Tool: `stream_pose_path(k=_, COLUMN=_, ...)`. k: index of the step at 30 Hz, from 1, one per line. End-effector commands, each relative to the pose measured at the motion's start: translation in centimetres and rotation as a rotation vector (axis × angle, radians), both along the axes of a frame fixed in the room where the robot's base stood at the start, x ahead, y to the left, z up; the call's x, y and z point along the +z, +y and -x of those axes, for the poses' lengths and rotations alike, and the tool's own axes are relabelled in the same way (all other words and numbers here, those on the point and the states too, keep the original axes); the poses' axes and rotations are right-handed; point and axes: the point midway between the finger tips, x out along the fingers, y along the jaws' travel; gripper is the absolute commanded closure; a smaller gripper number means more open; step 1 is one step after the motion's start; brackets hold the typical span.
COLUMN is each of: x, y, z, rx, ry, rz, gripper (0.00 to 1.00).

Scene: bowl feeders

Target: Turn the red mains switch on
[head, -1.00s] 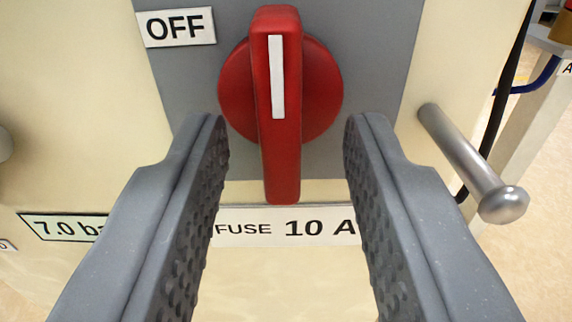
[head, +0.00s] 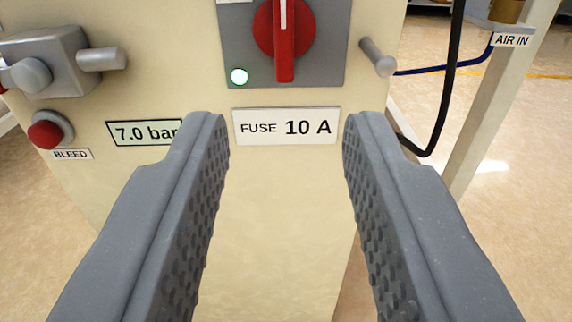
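The red mains switch (head: 285,38) is a round red knob with an upright handle and a white stripe, on a grey plate (head: 329,72) at the top of the head view. The handle points straight up and down, and its top is cut off. My gripper (head: 286,128) is open and empty. Its fingertips are below the switch and apart from it, on either side of the fuse label (head: 287,126).
A metal peg (head: 377,57) sticks out right of the plate. At left are a grey valve block (head: 45,60), a red bleed button (head: 48,131) and a 7.0 bar label (head: 142,132). A black cable (head: 452,85) hangs at right beside a post (head: 488,110).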

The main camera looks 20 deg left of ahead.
Motion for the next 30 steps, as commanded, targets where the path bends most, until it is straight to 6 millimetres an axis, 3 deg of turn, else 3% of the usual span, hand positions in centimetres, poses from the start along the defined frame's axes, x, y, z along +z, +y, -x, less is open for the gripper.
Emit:
stream_pose_path(k=7, x=0.0, y=-0.9, z=2.5, rx=-0.001, ry=0.001, rz=-0.002, gripper=0.67)
stream_pose_path(k=23, x=0.0, y=-1.0, z=2.7, rx=0.000, ry=0.001, rz=0.000, gripper=0.67)
stream_pose_path(k=26, x=0.8, y=-1.2, z=2.1, rx=-0.007, ry=0.002, rz=0.017, gripper=0.67)
stream_pose_path(k=30, x=3.8, y=-1.8, z=-0.2, rx=-0.038, ry=0.008, rz=0.084, gripper=0.67)
